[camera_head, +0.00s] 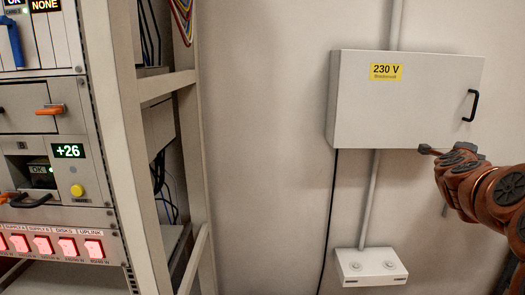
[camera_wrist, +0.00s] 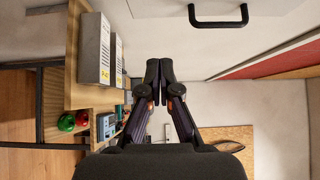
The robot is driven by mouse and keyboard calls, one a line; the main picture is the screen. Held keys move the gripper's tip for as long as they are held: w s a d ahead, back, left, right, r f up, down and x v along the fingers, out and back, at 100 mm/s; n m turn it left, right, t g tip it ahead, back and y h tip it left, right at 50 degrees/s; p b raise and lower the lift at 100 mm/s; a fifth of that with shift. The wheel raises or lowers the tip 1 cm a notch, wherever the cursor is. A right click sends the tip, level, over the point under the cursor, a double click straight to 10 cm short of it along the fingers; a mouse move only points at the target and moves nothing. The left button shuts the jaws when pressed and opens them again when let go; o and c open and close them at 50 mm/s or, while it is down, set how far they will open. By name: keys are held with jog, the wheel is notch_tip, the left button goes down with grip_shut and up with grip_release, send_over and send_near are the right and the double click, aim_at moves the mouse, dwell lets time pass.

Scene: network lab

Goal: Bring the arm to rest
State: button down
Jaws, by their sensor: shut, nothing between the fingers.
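My orange arm reaches in from the right edge in the head view. My gripper (camera_head: 428,150) is at its end, in front of the lower edge of a grey wall box (camera_head: 360,110) marked 230 V. In the wrist view my gripper (camera_wrist: 160,72) is shut, its dark fingertips together with nothing between them. The box's black handle (camera_wrist: 218,22) shows beyond the fingers there, apart from them. The same handle is above and right of the gripper in the head view.
An equipment rack (camera_head: 119,130) with lit red switches (camera_head: 43,245) fills the left. A small white box (camera_head: 371,267) is low on the wall. Bare wall lies between rack and box.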

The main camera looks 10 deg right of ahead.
jog(key=w+a+f+n+t+y, duration=0.25)
jog(key=a+n+y, duration=0.25)
jog(key=a, duration=0.7)
jog(key=w+a+f+n+t+y, duration=0.1)
jog(key=w+a+f+n+y, duration=0.15)
jog(key=a+n+y, duration=0.65)
jog(key=s+a+f+n+g+y, duration=0.15)
jog(key=s+a+f, duration=0.25)
jog(key=a, duration=0.6)
jog(key=s+a+f+n+g, duration=0.3)
jog(key=a+f, duration=0.1)
jog(key=a, duration=0.6)
jog(key=s+a+f+n+g, duration=0.2)
jog(key=s+f+g, duration=0.15)
jog(key=s, duration=0.45)
jog(key=s+a+f+n+g, duration=0.25)
jog(key=s+f, duration=0.25)
jog(key=s, duration=0.4)
jog(key=s+a+f+n+g, duration=0.3)
jog(key=s+f, duration=0.1)
jog(key=s, duration=0.4)
jog(key=s+d+f+n+g+h, duration=0.1)
jog(key=s+d+g, duration=0.1)
jog(key=s, duration=0.6)
jog(key=s+d+f+n+g+h, duration=0.1)
jog(key=s+d+g, duration=0.1)
jog(key=s, duration=0.6)
jog(key=s+p+v, duration=0.1)
jog(key=p+v, duration=1.1)
jog(key=shift+t, duration=0.3)
